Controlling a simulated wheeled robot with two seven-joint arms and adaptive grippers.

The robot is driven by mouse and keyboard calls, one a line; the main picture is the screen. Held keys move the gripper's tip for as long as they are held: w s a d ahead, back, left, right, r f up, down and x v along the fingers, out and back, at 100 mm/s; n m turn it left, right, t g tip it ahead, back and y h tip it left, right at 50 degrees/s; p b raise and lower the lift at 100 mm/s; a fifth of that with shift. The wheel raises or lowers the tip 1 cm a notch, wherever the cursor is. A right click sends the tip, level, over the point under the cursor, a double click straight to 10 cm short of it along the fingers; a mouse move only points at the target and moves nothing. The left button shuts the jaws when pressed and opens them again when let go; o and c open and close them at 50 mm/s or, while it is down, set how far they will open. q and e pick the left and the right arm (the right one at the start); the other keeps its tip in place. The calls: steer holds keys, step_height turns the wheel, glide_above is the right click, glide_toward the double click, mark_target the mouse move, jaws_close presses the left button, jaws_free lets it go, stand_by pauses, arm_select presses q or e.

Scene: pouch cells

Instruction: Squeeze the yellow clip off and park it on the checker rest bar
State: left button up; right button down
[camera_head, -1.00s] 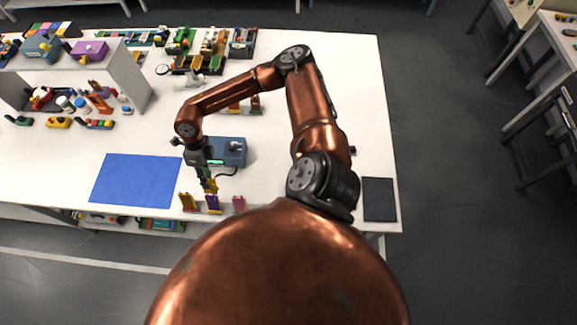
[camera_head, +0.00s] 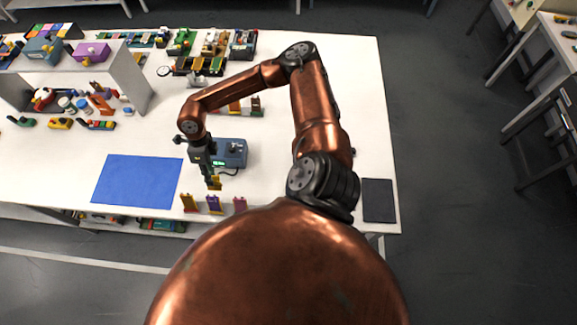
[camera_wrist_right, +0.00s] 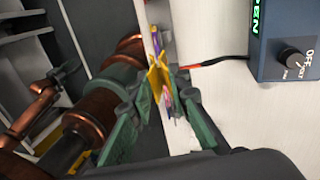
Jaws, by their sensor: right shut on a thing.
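My right gripper (camera_head: 214,185) is shut on the yellow clip (camera_head: 217,181) above the table's front edge. In the right wrist view the clip (camera_wrist_right: 158,78) sits between my green fingers. A purple pouch cell (camera_head: 214,204) stands upright just below the clip; the clip looks apart from it. The checker (camera_head: 231,153) is a blue box with a lit green display and a black knob, just behind the gripper. It also shows in the right wrist view (camera_wrist_right: 285,40). I cannot make out its rest bar. A copper arm part at the wrist view's left may be my left arm; its jaws are unclear.
A blue mat (camera_head: 137,181) lies bare to the left. A dark pad (camera_head: 379,200) lies at the right. A white shelf (camera_head: 125,75) with clutter stands at the back left.

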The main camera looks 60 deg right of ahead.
steer(key=s+d+f+n+h+b, duration=0.1)
steer(key=s+d+n, duration=0.3)
steer(key=s, duration=0.4)
steer(key=s+d+f+n+t+h+b, duration=0.1)
steer(key=s+d+f+n+b, duration=0.1)
steer(key=s+d+n, duration=0.2)
steer(key=s+d+f+n+h+b, duration=0.1)
steer(key=s+d+n, duration=0.4)
steer(key=s+n, duration=0.4)
steer(key=s, duration=0.3)
steer(key=shift+s+f+t+h, duration=0.3)
steer(key=shift+s+f, duration=0.05)
steer(key=shift+f, duration=0.05)
steer(key=shift+b, duration=0.3)
steer(key=shift+f+b, duration=1)
steer(key=shift+f, duration=0.35)
steer(key=shift+f, duration=0.15)
steer(key=shift+f+b, duration=0.7)
steer(key=shift+b, duration=0.05)
